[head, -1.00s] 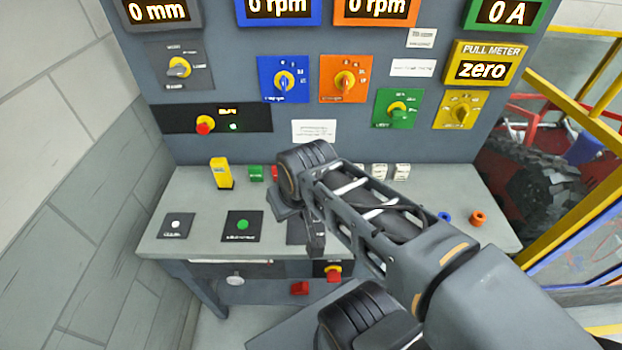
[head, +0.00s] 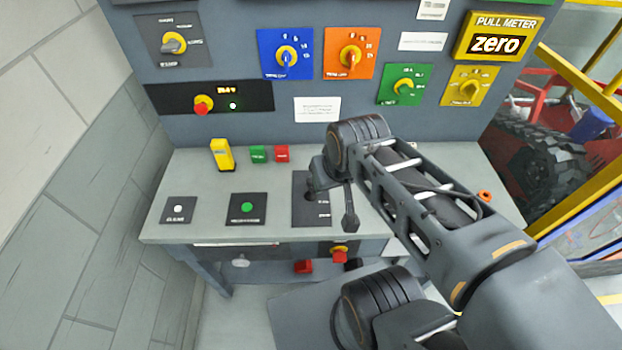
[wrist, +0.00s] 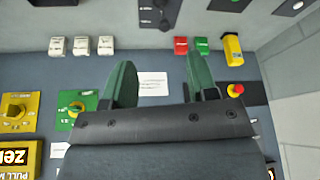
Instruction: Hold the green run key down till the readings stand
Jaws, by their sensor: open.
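The green run key (head: 247,207) is a round green button on a black plate at the front left of the worktop in the head view. Its label is too small to read. In the wrist view its plate is at the top edge, mostly cut off. The yellow pull meter (head: 496,42) reads "zero". The other large readouts are out of view.
A white key (head: 178,209) is left of the green one. A yellow block (head: 222,155), a green block (head: 259,154) and a red block (head: 282,153) stand behind. A red knob (head: 339,255) sits below the front edge.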

